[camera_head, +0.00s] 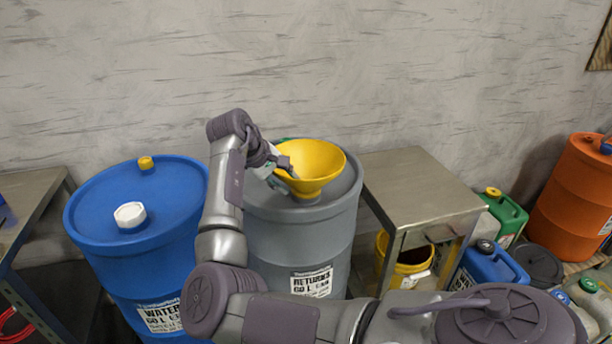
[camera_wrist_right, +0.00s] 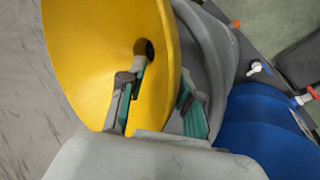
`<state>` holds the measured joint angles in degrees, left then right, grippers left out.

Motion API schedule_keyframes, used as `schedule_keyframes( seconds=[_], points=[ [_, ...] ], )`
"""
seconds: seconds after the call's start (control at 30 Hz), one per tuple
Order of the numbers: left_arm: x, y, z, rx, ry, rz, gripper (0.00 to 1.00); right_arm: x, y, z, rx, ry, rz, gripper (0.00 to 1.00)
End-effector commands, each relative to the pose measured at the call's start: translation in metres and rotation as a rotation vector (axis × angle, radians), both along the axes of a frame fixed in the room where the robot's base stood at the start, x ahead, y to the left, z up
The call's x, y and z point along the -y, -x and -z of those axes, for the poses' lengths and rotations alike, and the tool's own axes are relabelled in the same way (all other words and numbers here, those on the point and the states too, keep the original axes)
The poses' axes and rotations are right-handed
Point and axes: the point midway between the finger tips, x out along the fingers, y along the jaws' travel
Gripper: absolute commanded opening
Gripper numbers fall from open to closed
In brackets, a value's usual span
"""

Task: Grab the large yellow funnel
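The large yellow funnel (camera_head: 316,163) sits on top of the grey drum (camera_head: 318,235), its wide mouth facing up. My right gripper (camera_head: 282,172) is at the funnel's left side, reaching in from above. In the right wrist view the funnel (camera_wrist_right: 105,45) fills the upper left, with its dark hole visible. There my right gripper (camera_wrist_right: 163,76) is open. One finger is in front of the inside of the cone and the other is beyond its outer edge, so the wall lies between them. A gap shows beside the outer finger. My left gripper is not in view.
A blue drum (camera_head: 116,205) with a white cap stands left of the grey drum. A metal table (camera_head: 412,183) stands to the right, with a yellow bucket (camera_head: 404,268) below. Jerrycans and an orange drum (camera_head: 580,193) are farther right. The wall is close behind.

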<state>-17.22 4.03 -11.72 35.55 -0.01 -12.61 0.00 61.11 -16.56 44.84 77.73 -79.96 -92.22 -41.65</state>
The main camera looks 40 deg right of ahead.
Motion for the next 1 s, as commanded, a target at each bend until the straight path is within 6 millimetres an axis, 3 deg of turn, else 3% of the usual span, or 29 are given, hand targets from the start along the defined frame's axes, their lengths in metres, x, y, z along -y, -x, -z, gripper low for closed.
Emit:
schedule_keyframes(
  seconds=[0.13,0.37,0.6,1.0],
  points=[
    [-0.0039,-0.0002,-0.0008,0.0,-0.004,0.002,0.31,0.0089,0.0015,0.0115,0.0,0.001,0.001,0.34],
    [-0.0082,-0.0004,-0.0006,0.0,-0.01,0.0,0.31,0.0096,0.0014,0.013,0.0,0.001,0.001,0.34],
    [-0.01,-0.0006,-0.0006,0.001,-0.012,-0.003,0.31,0.0095,0.0014,0.0127,0.0,0.001,0.001,0.0],
    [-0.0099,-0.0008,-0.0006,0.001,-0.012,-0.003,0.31,0.0094,0.0012,0.0119,0.002,0.002,0.001,0.0]
  ],
)
